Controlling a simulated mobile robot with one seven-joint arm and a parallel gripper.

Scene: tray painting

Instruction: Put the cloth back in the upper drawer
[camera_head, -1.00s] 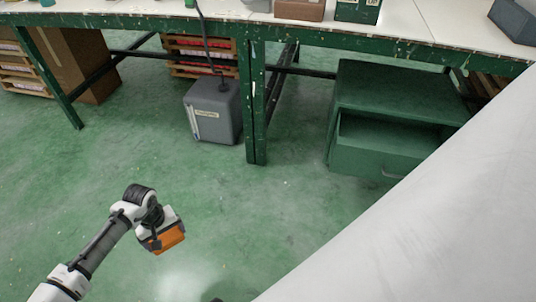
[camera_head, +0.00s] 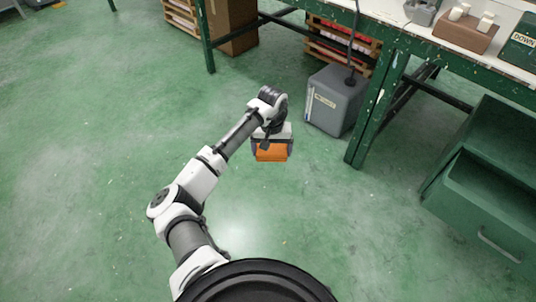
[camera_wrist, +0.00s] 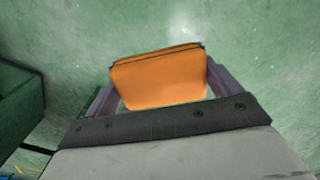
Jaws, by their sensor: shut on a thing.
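An orange folded cloth (camera_head: 271,152) is held in my gripper (camera_head: 272,148), above the green floor. In the wrist view the cloth (camera_wrist: 160,80) sits between the two fingers of my gripper (camera_wrist: 158,85), which are shut on it. The green drawer cabinet stands at the right under the bench. Its upper part is a closed-looking box, and an open drawer (camera_head: 487,240) with a metal handle juts out below. The drawer's inside looks dark and empty where it shows. My gripper is well to the left of the drawer. A green edge (camera_wrist: 18,105) shows at the left of the wrist view.
A green workbench (camera_head: 400,45) spans the upper right, its leg (camera_head: 376,115) standing between my gripper and the drawer. A grey box (camera_head: 335,100) stands on the floor beside that leg. Pallets and a brown carton (camera_head: 232,25) are behind. The floor at left is clear.

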